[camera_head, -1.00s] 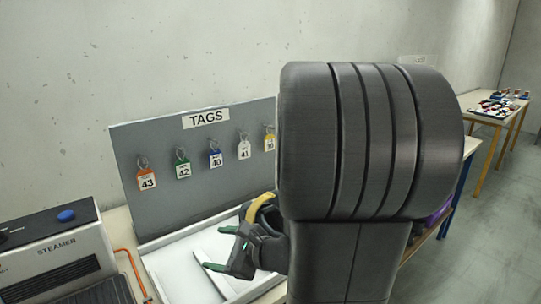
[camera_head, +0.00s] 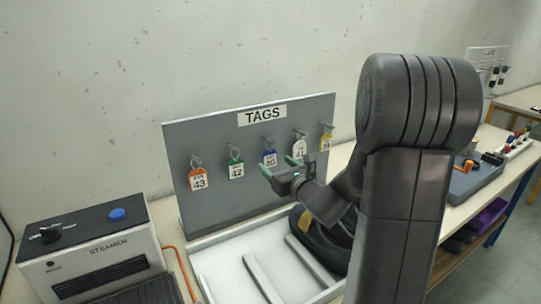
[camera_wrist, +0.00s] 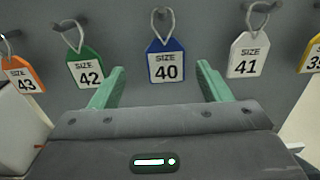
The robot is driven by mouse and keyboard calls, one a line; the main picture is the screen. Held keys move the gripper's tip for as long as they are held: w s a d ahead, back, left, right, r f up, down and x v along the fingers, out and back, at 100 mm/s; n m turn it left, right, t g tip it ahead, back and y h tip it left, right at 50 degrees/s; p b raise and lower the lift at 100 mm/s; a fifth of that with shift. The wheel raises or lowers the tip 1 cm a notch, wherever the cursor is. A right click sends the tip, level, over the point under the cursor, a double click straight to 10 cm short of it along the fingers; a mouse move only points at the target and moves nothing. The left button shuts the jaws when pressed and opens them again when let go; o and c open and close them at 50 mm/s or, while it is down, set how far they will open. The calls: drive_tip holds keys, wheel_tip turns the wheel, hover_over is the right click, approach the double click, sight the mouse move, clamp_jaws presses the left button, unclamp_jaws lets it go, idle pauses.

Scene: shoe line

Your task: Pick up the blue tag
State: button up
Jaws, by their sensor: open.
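The blue tag (camera_head: 270,159), marked size 40, hangs by a loop from a hook on the grey tag board (camera_head: 222,132). In the wrist view the blue tag (camera_wrist: 166,60) is upright and sits between the two green fingertips, a little beyond them. My gripper (camera_head: 279,168) is open and empty in front of the board, just below and right of the blue tag in the head view. In the wrist view my gripper (camera_wrist: 162,85) spans the gap on both sides of the tag, with no finger seen touching it.
A green tag 42 (camera_wrist: 86,68) and a white tag 41 (camera_wrist: 248,55) hang close on either side. An orange tag 43 (camera_head: 198,178) and a yellow tag (camera_head: 326,142) hang farther out. A white tray (camera_head: 225,270) lies below; a steamer (camera_head: 90,250) stands left.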

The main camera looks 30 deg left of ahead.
sight(271, 156)
drive_tip(key=shift+w+p+x, duration=0.2)
drive_tip(key=shift+p+x, duration=0.3)
drive_tip(key=shift+x, duration=0.9)
drive_tip(key=shift+w+p+x, duration=0.15)
drive_tip(key=shift+p+x, duration=0.3)
drive_tip(key=shift+x, duration=1)
drive_tip(key=shift+d+r, duration=0.2)
drive_tip(key=shift+d, duration=0.05)
drive_tip(key=c, duration=1.1)
